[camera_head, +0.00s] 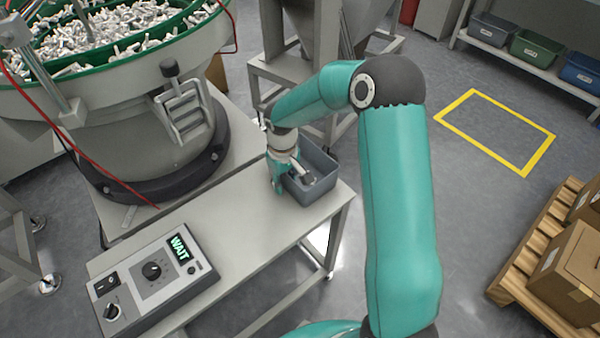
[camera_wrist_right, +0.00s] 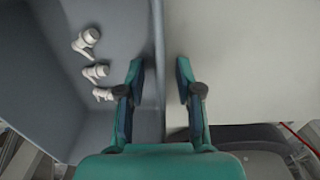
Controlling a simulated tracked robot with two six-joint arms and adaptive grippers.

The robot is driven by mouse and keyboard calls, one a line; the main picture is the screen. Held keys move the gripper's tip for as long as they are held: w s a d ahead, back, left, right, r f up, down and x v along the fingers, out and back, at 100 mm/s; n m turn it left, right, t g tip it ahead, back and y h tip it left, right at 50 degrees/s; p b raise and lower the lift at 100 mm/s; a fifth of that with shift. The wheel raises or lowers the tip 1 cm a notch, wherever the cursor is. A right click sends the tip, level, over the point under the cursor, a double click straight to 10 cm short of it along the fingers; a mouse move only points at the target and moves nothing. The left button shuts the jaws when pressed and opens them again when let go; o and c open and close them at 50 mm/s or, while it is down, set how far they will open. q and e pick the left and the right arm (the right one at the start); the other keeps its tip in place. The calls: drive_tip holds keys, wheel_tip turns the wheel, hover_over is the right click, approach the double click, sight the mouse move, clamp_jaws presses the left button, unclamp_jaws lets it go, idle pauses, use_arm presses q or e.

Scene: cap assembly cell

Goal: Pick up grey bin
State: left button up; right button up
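The grey bin (camera_head: 320,189) stands on the right end of the light table in the head view. My right gripper (camera_head: 286,181) is at the bin's left wall, pointing down. In the right wrist view, the bin's wall (camera_wrist_right: 158,35) runs between the two fingers of the right gripper (camera_wrist_right: 160,80). One finger is inside the bin and one outside, with a visible gap on each side of the wall, so the gripper is open. Three white parts (camera_wrist_right: 95,71) lie in the bin in that view. The left gripper is not in view.
A control box (camera_head: 152,275) reading WAIT sits at the table's near end. A large bowl feeder (camera_head: 150,120) full of white parts stands left. A shelf at upper right holds grey (camera_head: 492,29), green and blue bins. A yellow floor outline (camera_head: 478,95) is empty; boxes (camera_head: 570,275) rest on a pallet.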

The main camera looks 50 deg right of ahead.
clamp_jaws()
drive_tip(key=shift+r, duration=0.1)
